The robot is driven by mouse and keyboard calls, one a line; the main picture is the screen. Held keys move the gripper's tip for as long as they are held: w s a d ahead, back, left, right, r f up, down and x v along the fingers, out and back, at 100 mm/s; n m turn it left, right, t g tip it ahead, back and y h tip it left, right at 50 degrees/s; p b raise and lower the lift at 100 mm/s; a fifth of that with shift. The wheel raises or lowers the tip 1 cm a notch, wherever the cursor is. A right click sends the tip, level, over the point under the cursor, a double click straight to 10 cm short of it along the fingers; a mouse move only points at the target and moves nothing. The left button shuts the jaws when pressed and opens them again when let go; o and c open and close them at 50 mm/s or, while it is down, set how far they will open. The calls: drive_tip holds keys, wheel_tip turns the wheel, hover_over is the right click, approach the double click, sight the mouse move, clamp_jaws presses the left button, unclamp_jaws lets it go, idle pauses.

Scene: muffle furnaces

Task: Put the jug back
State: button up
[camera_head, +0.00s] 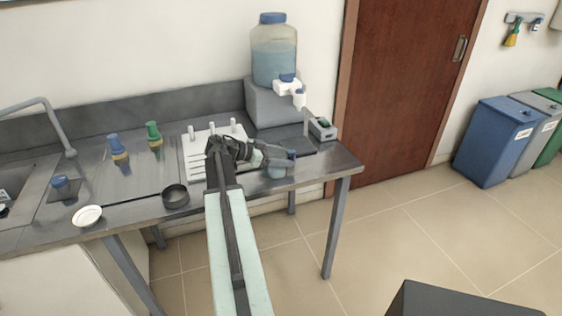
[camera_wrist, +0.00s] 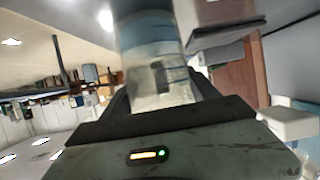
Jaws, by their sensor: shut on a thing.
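My gripper (camera_head: 284,165) is over the right part of the steel bench, shut on a small translucent jug (camera_head: 276,171) with a bluish tint. Gripper and arm partly cover the jug in the head view. In the wrist view the jug (camera_wrist: 158,75) stands large between the fingers, clear below and bluish above; its top is cut off. I cannot tell whether its base touches the bench. A large water bottle (camera_head: 274,55) with a blue cap and white tap sits on a grey stand (camera_head: 268,103) just behind.
The steel bench (camera_head: 130,188) holds a white rack with pegs (camera_head: 190,160), a black ring-shaped dish (camera_head: 176,196), a white dish (camera_head: 87,216), blue and green-topped bottles (camera_head: 118,150) and a small grey device (camera_head: 322,129). The bench's right edge is close to my gripper. Bins (camera_head: 498,140) stand far right.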

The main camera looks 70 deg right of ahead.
drive_tip(key=shift+w, duration=0.1)
drive_tip(key=o, duration=1.7)
drive_tip(key=shift+r, duration=0.15)
drive_tip(key=p+v, duration=0.4)
drive_tip(key=v, duration=0.8)
drive_tip(key=shift+p, duration=0.3)
